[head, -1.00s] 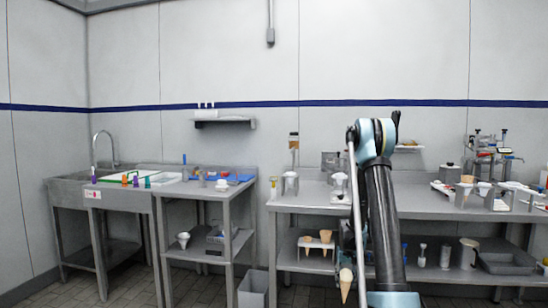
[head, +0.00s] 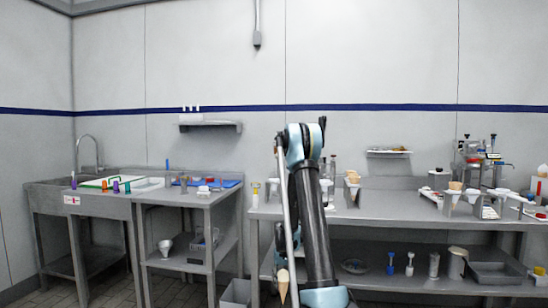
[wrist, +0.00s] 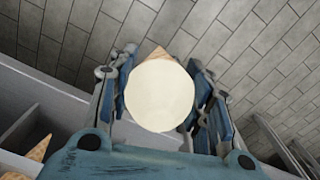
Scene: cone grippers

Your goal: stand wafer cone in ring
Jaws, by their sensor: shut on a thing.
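My gripper (head: 282,262) hangs low in front of the long bench in the head view, partly hidden by my arm. It is shut on a wafer cone (head: 283,285), which hangs point down. In the wrist view, my gripper's fingers (wrist: 160,72) stand on both sides of the cone, whose round cream-coloured wide end (wrist: 162,97) faces the camera. The cone's brown tip shows just beyond it. On the bench, cones stand in a holder (head: 351,193) right of my arm and in metal stands (head: 454,197) farther right. I cannot tell which ring is the task's.
The long steel bench (head: 400,211) has a lower shelf (head: 400,279) with several tools and a grey tray (head: 497,272). A smaller table (head: 190,196) and a sink (head: 62,191) stand left. A grey bin (head: 236,292) is on the floor. Other brown cones (wrist: 38,149) show at the wrist view's lower left.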

